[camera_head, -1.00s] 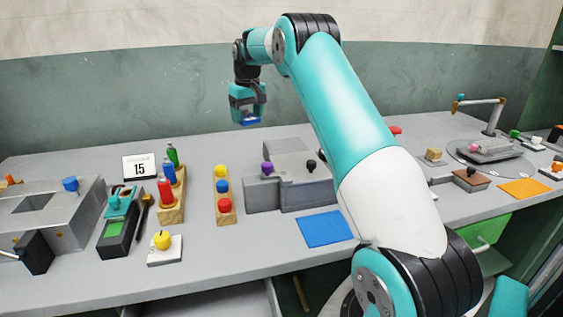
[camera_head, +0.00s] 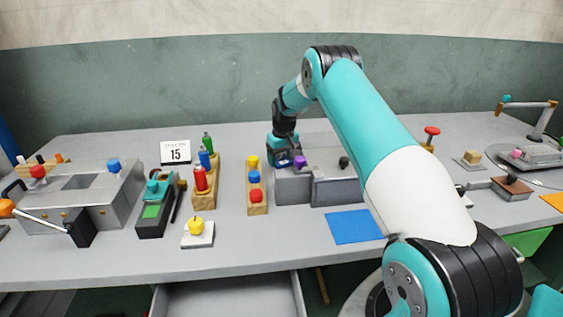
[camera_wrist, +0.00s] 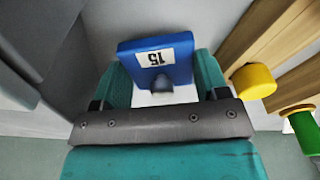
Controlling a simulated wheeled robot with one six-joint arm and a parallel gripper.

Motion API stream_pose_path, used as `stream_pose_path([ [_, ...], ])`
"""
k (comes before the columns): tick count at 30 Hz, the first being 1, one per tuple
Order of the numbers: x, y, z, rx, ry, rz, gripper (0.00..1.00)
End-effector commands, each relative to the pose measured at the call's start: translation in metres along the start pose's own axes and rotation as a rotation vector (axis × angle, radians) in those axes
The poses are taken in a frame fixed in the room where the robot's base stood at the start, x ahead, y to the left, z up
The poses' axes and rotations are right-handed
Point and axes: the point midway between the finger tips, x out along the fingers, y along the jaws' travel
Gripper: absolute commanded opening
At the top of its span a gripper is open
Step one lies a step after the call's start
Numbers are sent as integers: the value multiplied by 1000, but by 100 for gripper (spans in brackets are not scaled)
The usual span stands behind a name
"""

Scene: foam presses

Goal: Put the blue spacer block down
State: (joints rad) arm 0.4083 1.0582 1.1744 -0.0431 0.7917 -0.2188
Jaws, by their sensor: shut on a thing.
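My gripper (camera_head: 285,148) is shut on the blue spacer block (camera_wrist: 140,50), which has a white label reading 15. In the wrist view the block sits between the two teal fingers. In the head view only a small blue part of the block shows under the gripper. The gripper is low over the bench, at the back left of the grey stepped fixture (camera_head: 293,190), close to its purple knob (camera_head: 300,161). I cannot tell whether the block touches the bench.
A wooden strip (camera_head: 257,208) with yellow, blue and red knobs stands left of the fixture; its yellow knob (camera_wrist: 254,81) is close right of the gripper in the wrist view. A 15 card (camera_head: 175,152) stands further left. A blue mat (camera_head: 355,227) lies bare in front.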

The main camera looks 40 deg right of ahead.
Motion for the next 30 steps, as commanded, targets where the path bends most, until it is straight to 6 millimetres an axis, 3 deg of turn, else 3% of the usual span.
stream_pose_path([
  [4,19,0,2,0,0,0,40],
  [14,24,0,3,0,1,0,40],
  [15,25,0,3,0,1,0,70],
  [16,24,0,3,0,1,0,77],
  [25,22,0,2,0,1,0,78],
  [30,5,0,2,0,3,1,78],
])
